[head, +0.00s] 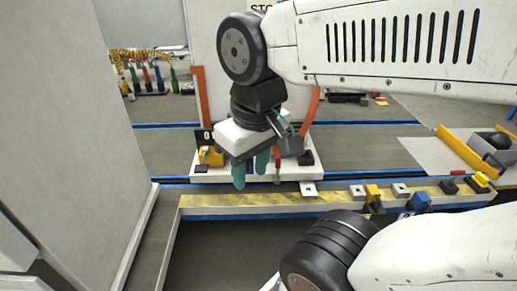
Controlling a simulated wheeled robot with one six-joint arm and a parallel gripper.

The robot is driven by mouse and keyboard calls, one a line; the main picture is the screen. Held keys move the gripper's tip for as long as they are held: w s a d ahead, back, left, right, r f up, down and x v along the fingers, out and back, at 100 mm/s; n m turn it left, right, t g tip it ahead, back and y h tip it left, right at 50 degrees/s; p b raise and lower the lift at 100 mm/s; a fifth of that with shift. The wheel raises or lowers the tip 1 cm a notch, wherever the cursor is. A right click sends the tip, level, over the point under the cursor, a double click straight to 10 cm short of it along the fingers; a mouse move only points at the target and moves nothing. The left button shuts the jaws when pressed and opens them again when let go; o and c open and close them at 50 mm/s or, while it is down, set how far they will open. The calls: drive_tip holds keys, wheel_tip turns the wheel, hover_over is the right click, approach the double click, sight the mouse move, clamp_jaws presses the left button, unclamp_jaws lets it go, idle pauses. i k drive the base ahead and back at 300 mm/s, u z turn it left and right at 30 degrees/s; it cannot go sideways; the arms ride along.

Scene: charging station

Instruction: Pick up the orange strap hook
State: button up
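My gripper (251,170) hangs from the arm in the middle of the head view, in front of a pale charging station. It points down, and its two teal fingers show a gap with nothing seen between them. An orange strap (198,95) runs down the left side of the station, and another orange band (309,115) curves down on its right. A small yellow-orange piece (212,156) sits at the station's left foot, left of my gripper and apart from it. I cannot tell for sure which of these is the strap hook. My gripper hides part of the station's base.
A yellow-and-black ledge (240,198) crosses in front of the station, with small blocks and a blue part (421,201) toward its right. A tall grey panel (75,130) stands close on the left. A grey bin (480,147) is at the right. Tools (145,78) stand at the back left.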

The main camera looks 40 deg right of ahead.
sight(275, 153)
drive_tip(key=z, duration=0.3)
drive_tip(key=i, duration=0.75)
drive_tip(key=z, duration=0.85)
drive_tip(key=i, duration=0.35)
drive_tip(key=z, duration=0.25)
